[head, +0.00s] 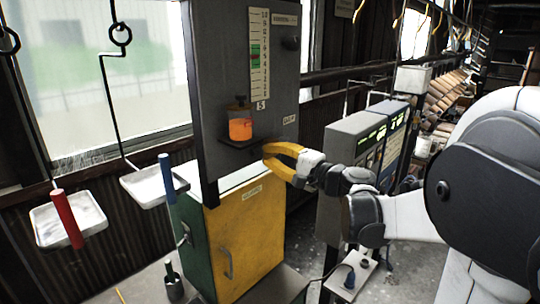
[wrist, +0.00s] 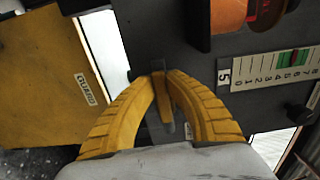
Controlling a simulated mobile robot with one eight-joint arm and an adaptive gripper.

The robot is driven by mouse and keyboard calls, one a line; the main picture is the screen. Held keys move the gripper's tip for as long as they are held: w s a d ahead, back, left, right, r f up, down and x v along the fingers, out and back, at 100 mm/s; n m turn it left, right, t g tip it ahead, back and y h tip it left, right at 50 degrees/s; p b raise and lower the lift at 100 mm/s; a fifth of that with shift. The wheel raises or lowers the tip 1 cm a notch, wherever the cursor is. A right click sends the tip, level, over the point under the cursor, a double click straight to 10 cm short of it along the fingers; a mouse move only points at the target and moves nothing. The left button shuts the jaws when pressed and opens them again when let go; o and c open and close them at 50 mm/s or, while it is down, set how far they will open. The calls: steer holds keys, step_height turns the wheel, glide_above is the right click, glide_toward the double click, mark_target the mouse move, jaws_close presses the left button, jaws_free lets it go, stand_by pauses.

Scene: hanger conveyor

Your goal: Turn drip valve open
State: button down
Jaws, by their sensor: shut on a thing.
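The drip valve sits below a bottle of orange liquid (head: 240,129) on the dark upright panel (head: 222,70). My gripper (head: 265,153) reaches in from the right, with its yellow fingertips at the panel just under the bottle's shelf. In the wrist view my gripper (wrist: 160,78) is closed around a small valve handle (wrist: 164,100), which lies between the fingers. The handle is hidden by the fingers in the head view. Part of the orange bottle (wrist: 229,15) shows at the top of the wrist view. I cannot tell how far the valve is turned.
A yellow cabinet (head: 248,235) stands below. Two hanging white trays (head: 90,215) are at the left, with a red and a blue handle. Grey machine cabinets (head: 350,135) stand behind my arm.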

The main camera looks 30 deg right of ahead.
steer(key=c, duration=1.4)
jaws_free()
steer(key=shift+w, duration=0.1)
steer(key=v, duration=1.2)
